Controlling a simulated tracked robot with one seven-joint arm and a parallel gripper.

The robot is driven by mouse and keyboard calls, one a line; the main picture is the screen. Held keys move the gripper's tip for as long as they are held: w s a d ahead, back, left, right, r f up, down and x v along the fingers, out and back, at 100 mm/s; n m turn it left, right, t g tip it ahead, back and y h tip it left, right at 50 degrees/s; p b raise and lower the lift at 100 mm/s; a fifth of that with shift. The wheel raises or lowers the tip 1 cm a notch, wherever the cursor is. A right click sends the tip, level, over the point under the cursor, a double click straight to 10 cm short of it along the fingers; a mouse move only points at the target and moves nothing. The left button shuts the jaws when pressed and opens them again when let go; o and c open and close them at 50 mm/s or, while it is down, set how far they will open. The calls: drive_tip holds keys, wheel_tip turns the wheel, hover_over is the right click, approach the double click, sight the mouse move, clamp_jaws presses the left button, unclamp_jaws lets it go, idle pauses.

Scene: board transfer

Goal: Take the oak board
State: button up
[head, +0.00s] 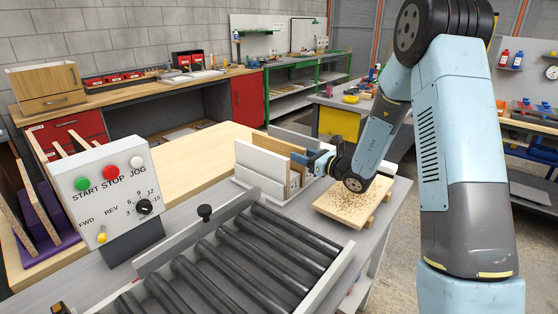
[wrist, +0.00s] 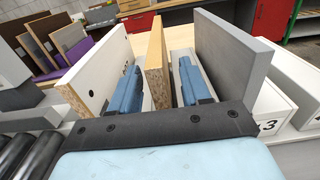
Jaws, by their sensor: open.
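The oak board (wrist: 154,65), wood-coloured with a speckled edge, stands upright in the wrist view between the two blue fingers of my gripper (wrist: 158,78). The gripper is open, with one finger on each side of the board. A gap shows to the right of the board; contact with the left finger I cannot tell. A white board (wrist: 88,72) with a chipboard edge stands left of the fingers. A grey board (wrist: 230,58) stands to their right. In the head view, my gripper (head: 312,160) is at the right end of the upright boards, which partly hide each other.
A roller conveyor (head: 245,250) lies in front of the rack. A control box (head: 103,190) and a purple rack (head: 50,235) with leaning boards are at the left. A wooden pallet (head: 335,206) strewn with chips lies below my arm, close to the boards.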

drive_tip(key=shift+x, duration=1.95)
drive_tip(key=shift+s+f, duration=0.1)
drive_tip(key=shift+f, duration=0.1)
clamp_jaws()
